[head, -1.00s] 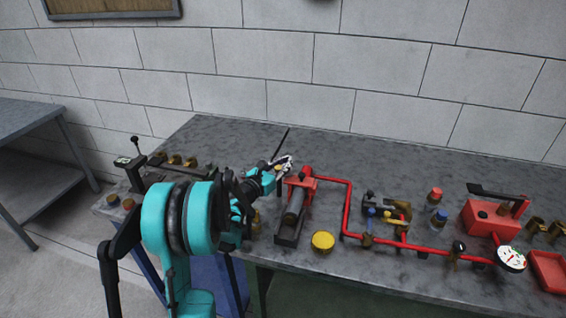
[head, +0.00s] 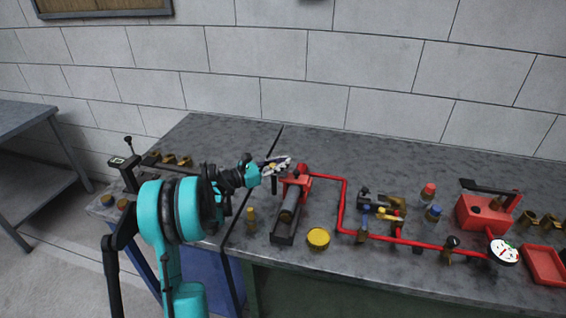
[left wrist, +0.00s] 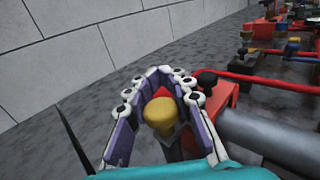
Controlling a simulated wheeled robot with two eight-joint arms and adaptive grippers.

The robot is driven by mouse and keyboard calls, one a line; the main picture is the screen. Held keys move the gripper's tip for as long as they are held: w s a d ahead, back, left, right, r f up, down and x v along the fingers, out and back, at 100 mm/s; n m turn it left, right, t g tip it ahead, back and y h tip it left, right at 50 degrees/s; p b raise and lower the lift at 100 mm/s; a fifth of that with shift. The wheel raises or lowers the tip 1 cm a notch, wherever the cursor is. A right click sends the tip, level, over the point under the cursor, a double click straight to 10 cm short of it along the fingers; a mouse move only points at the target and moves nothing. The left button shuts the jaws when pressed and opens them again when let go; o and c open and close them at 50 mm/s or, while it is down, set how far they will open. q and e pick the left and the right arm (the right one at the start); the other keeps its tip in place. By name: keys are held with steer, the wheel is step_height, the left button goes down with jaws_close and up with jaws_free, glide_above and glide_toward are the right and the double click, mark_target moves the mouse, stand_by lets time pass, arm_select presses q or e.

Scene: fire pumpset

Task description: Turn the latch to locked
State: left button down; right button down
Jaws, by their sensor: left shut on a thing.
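My left gripper (head: 278,166) is at the back left corner of the red pump block (head: 298,180), above the workbench. In the left wrist view, its fingers (left wrist: 160,90) close around a small brass knob (left wrist: 161,114) with a rounded top. The knob may be the latch; its lower part and its base are hidden by the fingers and the wrist. A bit of red shows just behind the knob, between the fingertips. A grey cylinder (left wrist: 262,135) runs from the red block to the right. My right gripper is not in view.
A yellow cap (head: 318,238) and a small brass fitting (head: 251,222) stand near the front. A red pipe (head: 345,205) leads right to valves and a white gauge (head: 503,251). The bench (head: 228,135) behind and left of the gripper is clear.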

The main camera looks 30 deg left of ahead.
arm_select(q)
steer(key=c, duration=1.4)
jaws_free()
steer(key=shift+o, duration=0.2)
